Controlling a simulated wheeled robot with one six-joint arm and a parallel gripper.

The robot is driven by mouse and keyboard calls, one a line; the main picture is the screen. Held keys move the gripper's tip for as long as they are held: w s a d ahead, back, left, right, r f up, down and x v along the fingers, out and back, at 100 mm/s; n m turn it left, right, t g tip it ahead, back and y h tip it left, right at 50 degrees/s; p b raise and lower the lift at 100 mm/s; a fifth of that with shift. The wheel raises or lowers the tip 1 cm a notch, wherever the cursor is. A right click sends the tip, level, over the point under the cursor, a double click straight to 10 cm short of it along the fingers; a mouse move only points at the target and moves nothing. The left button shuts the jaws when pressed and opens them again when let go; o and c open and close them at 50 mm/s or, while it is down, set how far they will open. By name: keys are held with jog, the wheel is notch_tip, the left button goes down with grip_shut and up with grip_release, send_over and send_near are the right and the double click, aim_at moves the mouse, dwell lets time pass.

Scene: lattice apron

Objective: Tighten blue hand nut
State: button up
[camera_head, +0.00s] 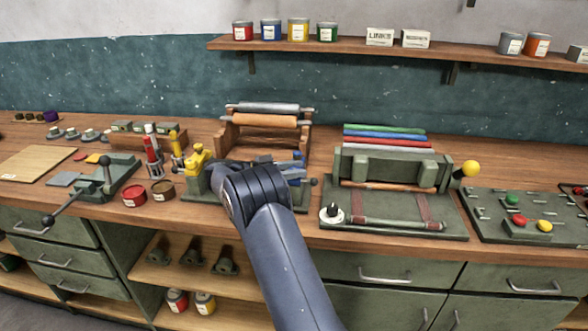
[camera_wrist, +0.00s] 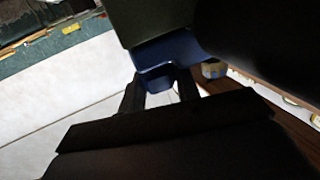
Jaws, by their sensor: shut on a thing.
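A green vise-like fixture stands at the bench's middle, with a yellow part (camera_head: 198,162) at its left and a blue part (camera_head: 297,170) at its right. My arm covers most of its centre in the head view, and my gripper is hidden there. In the wrist view, my gripper (camera_wrist: 159,88) has its two dark fingers on either side of a small blue piece, which I take for the blue hand nut (camera_wrist: 156,80). The gripper is shut on it. A larger blue body and a dark green block sit just above it. The nut's threads and how tight it sits cannot be seen.
A green roller press (camera_head: 390,168) with a yellow knob stands to the right, and a wooden roller stand (camera_head: 264,125) behind. Red and yellow bottles and tins (camera_head: 135,196) stand to the left. A panel with coloured knobs (camera_head: 530,215) lies far right.

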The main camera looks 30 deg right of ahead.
jog(key=o, duration=1)
jog(key=shift+c, duration=0.2)
jog(key=v, duration=1)
jog(key=shift+a, duration=0.3)
jog(key=shift+w, duration=0.1)
